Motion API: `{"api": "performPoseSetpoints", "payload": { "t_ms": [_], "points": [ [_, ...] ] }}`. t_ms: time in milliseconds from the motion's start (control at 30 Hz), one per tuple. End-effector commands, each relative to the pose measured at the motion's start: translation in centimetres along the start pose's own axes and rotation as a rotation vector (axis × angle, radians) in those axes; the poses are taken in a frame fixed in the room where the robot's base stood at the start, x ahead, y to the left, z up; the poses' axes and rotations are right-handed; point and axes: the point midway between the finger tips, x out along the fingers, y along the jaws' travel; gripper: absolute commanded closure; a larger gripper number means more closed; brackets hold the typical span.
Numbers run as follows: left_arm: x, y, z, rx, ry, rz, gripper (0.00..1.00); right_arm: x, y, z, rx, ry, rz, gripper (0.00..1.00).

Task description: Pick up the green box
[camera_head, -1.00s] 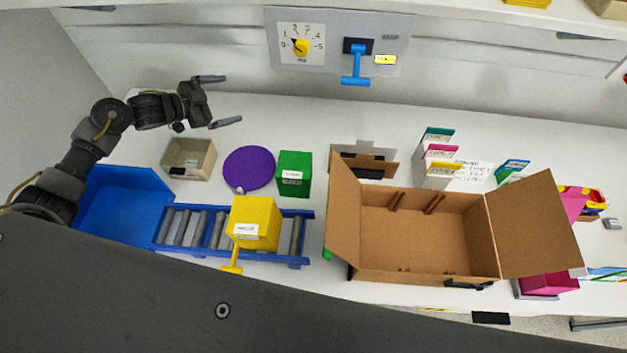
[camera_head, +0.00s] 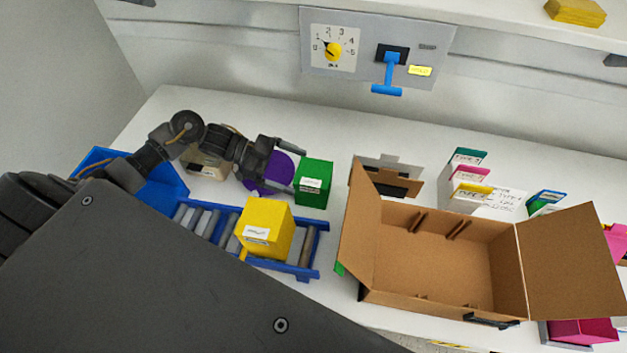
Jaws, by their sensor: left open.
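The green box (camera_head: 314,184) stands upright on the white table, with a white label on its front face. My left gripper (camera_head: 298,170) is open, its fingers pointing right toward the green box. One finger reaches near the box's top left edge and the other lies near its left side. I cannot tell whether either touches it. The gripper covers part of the purple disc (camera_head: 274,176). My right gripper does not show.
A yellow box (camera_head: 266,228) sits on the blue roller conveyor (camera_head: 310,265) in front. An open cardboard box (camera_head: 440,255) stands to the right. A beige bin (camera_head: 207,165) and a blue tray (camera_head: 160,185) lie under my left arm. A panel with a dial (camera_head: 334,50) is behind.

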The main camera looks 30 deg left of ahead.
Motion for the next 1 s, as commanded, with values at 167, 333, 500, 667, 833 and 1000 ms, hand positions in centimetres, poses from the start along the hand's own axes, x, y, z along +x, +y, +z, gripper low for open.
{"api": "performPoseSetpoints", "payload": {
  "t_ms": [167,333,500,667,833,1000],
  "points": [
    [1.1,-0.1,0.0,0.001,-0.001,-0.001,0.00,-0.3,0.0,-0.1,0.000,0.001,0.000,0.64],
    [1.7,-0.2,-0.2,0.001,0.001,-0.001,0.00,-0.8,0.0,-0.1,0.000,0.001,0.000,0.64],
    [4.2,-0.7,-0.6,-0.001,0.001,-0.001,0.00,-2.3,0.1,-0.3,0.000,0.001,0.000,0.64],
    [6.0,-0.6,-0.2,0.001,-0.001,-0.001,0.00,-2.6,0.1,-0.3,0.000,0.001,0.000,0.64],
    [6.3,-0.7,0.0,0.002,-0.003,-0.002,0.00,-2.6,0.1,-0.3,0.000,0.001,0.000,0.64],
    [6.3,-0.7,0.0,0.002,-0.003,-0.002,0.08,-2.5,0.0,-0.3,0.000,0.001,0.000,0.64]
  ]
}}
